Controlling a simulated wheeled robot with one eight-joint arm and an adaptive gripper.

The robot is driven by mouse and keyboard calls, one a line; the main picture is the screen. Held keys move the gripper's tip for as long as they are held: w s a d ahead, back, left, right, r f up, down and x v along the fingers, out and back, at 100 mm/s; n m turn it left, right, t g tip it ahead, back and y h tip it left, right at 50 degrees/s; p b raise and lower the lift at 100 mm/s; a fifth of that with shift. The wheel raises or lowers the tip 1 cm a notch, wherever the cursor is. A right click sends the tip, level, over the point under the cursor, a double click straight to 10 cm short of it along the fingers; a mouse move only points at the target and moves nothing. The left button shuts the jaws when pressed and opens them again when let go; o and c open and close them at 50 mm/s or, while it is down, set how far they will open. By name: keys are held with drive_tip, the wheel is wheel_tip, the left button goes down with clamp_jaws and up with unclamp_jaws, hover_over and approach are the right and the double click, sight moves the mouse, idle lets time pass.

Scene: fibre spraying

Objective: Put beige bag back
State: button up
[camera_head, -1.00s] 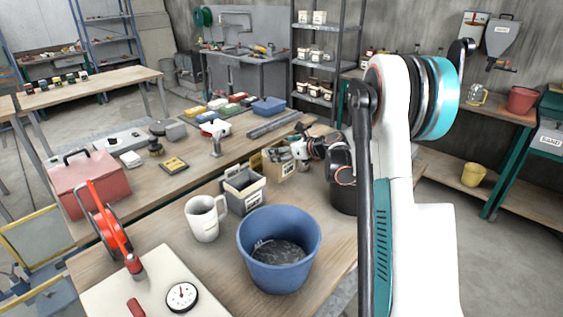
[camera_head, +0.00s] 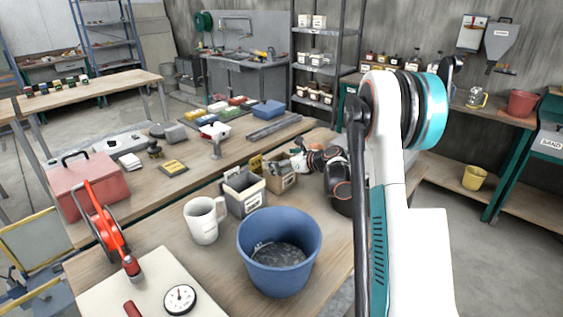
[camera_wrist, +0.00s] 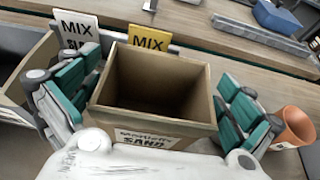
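A beige open-topped container (camera_head: 281,181) with a label reading SAND stands on the workbench, right of the grey container (camera_head: 243,201). It looks like a box or bag, upright and empty as far as I can see inside. My gripper (camera_head: 300,160) is at its right rear side in the head view. In the wrist view the beige container (camera_wrist: 150,128) fills the middle, with my gripper's (camera_wrist: 155,90) green-padded fingers on its left and right. The fingers are spread wide around it; firm contact does not show.
Yellow and white MIX signs (camera_wrist: 150,40) stand right behind the container. A blue bucket (camera_head: 279,255), a white mug (camera_head: 204,220) and an orange pot (camera_wrist: 294,127) are close by.

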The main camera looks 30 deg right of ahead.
drive_tip(key=shift+r, duration=0.1)
drive_tip(key=shift+s+d+r, duration=0.1)
drive_tip(key=shift+s+r, duration=0.05)
drive_tip(key=p+v, duration=0.2)
drive_tip(key=v, duration=0.9)
drive_tip(key=shift+s+p, duration=0.25)
drive_tip(key=shift+p, duration=0.15)
drive_tip(key=shift+d+r, duration=0.1)
